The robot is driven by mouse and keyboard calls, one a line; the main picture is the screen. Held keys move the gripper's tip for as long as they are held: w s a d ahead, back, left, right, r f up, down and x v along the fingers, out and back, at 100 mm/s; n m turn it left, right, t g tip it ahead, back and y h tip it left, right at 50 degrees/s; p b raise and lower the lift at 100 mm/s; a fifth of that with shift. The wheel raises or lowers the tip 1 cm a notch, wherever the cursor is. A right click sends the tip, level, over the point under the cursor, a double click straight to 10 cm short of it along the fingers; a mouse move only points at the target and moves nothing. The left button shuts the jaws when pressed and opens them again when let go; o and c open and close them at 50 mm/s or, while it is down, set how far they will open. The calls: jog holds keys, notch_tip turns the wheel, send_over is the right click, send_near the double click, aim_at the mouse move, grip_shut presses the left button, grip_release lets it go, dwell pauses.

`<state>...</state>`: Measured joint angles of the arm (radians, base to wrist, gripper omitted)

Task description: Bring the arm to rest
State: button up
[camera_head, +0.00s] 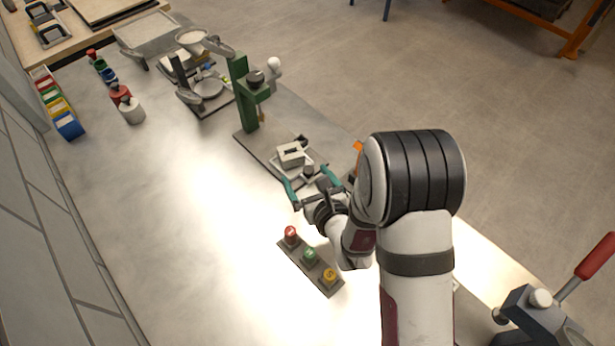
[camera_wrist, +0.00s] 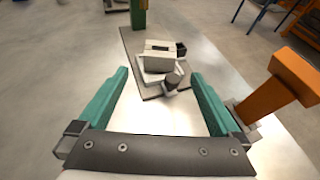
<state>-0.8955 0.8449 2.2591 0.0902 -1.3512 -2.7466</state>
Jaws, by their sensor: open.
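My gripper (camera_head: 312,184) is above the workbench, near its middle in the head view, with its teal fingers spread apart. In the wrist view my gripper (camera_wrist: 158,100) is open, with nothing between the fingers. Ahead of it a light grey block with a dark slot (camera_wrist: 160,55) sits on a white tray-like piece on a dark baseplate (camera_wrist: 133,42). The block also shows in the head view (camera_head: 290,154), just beyond my fingers. A small dark cylinder (camera_wrist: 171,82) stands at the near side of the block. My arm covers part of the bench.
A green post (camera_head: 242,92) rises from the baseplate's far end. An orange piece (camera_wrist: 277,88) stands close to the right finger. A red-handled lever (camera_head: 594,257) is at lower right. The bench's left middle is clear.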

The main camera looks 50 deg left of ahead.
jog(key=shift+s+d+r, duration=0.1)
jog(key=shift+d, duration=0.1)
